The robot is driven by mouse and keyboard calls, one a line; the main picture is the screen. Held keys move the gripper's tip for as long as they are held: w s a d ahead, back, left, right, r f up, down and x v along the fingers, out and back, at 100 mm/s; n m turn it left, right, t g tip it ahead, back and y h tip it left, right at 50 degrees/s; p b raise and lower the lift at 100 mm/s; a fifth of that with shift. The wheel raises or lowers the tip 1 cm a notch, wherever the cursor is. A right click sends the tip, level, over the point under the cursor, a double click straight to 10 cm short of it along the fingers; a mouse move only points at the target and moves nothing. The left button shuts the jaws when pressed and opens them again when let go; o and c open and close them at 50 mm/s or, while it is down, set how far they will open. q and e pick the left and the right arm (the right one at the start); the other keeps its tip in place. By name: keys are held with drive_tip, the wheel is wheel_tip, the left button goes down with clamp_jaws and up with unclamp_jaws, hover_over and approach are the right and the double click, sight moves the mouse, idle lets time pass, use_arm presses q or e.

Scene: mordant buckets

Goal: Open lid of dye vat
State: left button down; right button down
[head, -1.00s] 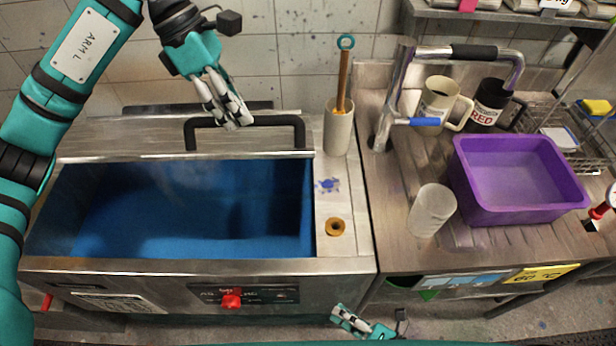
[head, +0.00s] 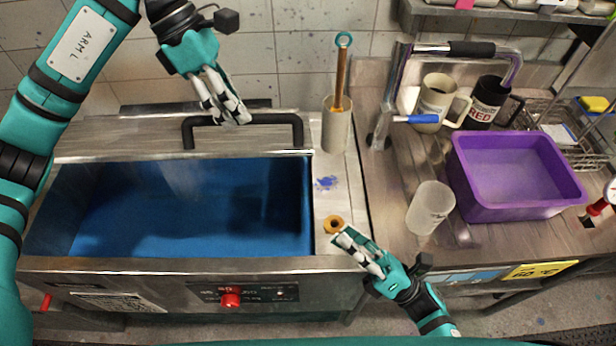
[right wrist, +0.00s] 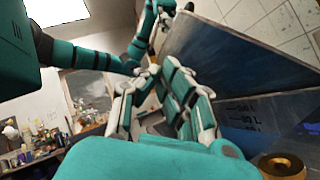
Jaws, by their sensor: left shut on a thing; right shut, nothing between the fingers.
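The dye vat (head: 45,225) is a steel tub with a blue inside, at the left of the head view. Its lid (head: 90,140) is up at the back, leaving the tub open. My left gripper (head: 230,112) is shut on the lid's black bar handle (head: 275,121). My right gripper (head: 352,243) is shut and empty over the vat's front right corner, close to the brass ring (head: 333,224). I cannot tell whether it touches the rim.
A grey holder (head: 337,128) with a wooden-handled tool stands behind the brass ring. The right counter carries a purple basin (head: 515,172), a frosted beaker (head: 430,208), two mugs and a tap. A red knob (head: 230,300) is on the vat's front.

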use_arm(q)
drive_tip(key=shift+w+f, duration=0.2)
drive_tip(key=shift+f, duration=0.05)
use_arm(e)
drive_tip(key=w+a+r, duration=0.6)
drive_tip(key=r, duration=0.3)
drive_tip(key=shift+w+a, duration=0.25)
drive_tip(key=shift+a, duration=0.15)
